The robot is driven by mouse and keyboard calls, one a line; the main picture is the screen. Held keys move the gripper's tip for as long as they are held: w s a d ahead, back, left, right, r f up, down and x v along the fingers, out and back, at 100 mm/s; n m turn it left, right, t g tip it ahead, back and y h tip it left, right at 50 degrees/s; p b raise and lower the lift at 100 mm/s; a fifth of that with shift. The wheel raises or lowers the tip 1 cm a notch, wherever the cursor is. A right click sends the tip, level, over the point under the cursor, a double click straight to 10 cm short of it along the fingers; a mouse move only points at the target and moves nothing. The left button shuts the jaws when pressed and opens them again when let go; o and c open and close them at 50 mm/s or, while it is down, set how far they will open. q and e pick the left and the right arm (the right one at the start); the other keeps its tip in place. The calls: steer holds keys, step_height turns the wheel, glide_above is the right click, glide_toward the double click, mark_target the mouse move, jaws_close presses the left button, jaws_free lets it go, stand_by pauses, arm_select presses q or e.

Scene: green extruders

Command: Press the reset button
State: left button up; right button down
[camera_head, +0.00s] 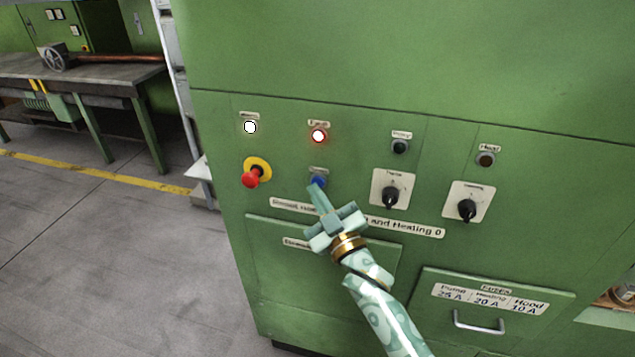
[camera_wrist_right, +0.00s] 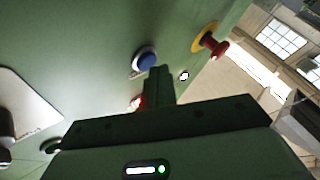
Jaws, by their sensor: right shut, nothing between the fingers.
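A blue button (camera_head: 318,181), which I take to be the reset button, sits on the green cabinet's front panel, below a lit red lamp (camera_head: 318,136). Its small label is too blurred to read. My right gripper (camera_head: 317,193) is shut and empty, with its fingertips just below the button in the head view, partly covering it. In the right wrist view the blue button (camera_wrist_right: 145,61) shows just beyond the shut fingertips (camera_wrist_right: 158,70), a little to the left. I cannot tell whether they touch it. My left gripper is not in view.
A red emergency-stop knob (camera_head: 252,177) on a yellow ring sticks out left of the button. Two black rotary switches (camera_head: 390,197) (camera_head: 467,209) are to the right. A white lamp (camera_head: 250,127) is lit. A workbench (camera_head: 80,75) stands at the far left, with open floor before it.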

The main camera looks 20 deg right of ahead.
steer(key=shift+w+d, duration=0.2)
steer(key=shift+w, duration=0.1)
stand_by(0.7)
stand_by(0.3)
steer(key=shift+s+a+p, duration=0.35)
steer(key=shift+s+a, duration=0.1)
steer(key=shift+s, duration=0.2)
steer(key=s+a, duration=0.1)
steer(key=s, duration=0.1)
steer(key=s+a+p, duration=0.1)
steer(key=s+a, duration=0.1)
steer(key=shift+s, duration=0.15)
steer(key=shift+f, duration=0.15)
stand_by(0.7)
